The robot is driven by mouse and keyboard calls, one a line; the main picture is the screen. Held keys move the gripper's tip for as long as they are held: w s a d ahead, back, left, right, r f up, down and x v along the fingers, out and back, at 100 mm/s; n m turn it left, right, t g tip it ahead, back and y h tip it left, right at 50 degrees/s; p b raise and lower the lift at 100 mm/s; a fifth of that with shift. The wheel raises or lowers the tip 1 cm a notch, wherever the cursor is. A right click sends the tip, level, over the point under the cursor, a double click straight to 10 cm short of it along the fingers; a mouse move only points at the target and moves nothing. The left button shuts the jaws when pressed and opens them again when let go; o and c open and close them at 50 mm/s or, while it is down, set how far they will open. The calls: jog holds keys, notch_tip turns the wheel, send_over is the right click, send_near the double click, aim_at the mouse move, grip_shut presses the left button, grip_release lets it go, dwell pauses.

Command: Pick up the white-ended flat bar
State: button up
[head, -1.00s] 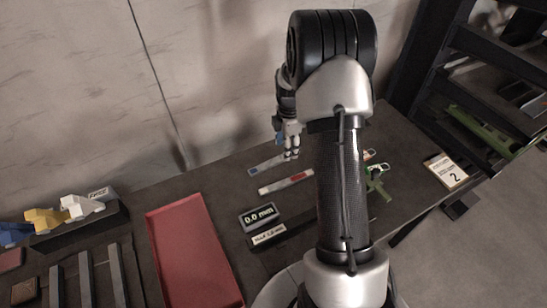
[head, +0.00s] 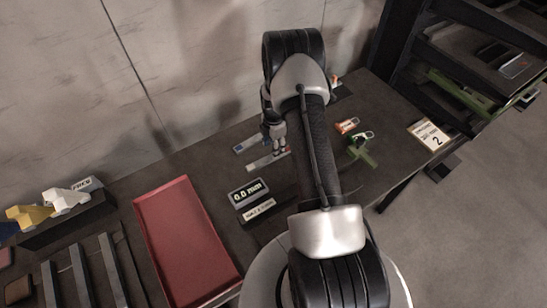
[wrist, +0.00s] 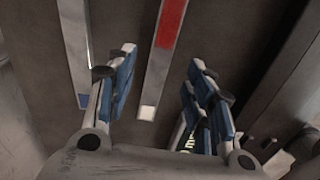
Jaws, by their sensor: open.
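The white-ended flat bar (wrist: 160,75) is grey with a red patch and a white tip, and lies on the dark bench. In the wrist view it runs between my gripper's (wrist: 163,68) spread fingers, its white tip toward the palm. It also shows in the head view (head: 258,164), partly hidden by my gripper (head: 277,152), which is over the bar. My gripper is open and empty. A similar bar with a blue tip (wrist: 77,55) lies to the left, outside the left finger; in the head view it is the farther bar (head: 243,147).
A 0.0 mm display (head: 248,192) and a labelled block (head: 258,211) stand nearer than the bars. A red tray (head: 165,215) is at left. A green part (head: 361,151), an orange tag (head: 347,126) and a number 2 card (head: 428,136) lie at right.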

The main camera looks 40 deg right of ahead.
notch_tip(320, 180, down, 5)
jog(key=shift+f, duration=0.1)
jog(key=shift+a, duration=0.1)
jog(key=shift+c, duration=0.2)
grip_shut()
dwell(0.5)
dwell(0.4)
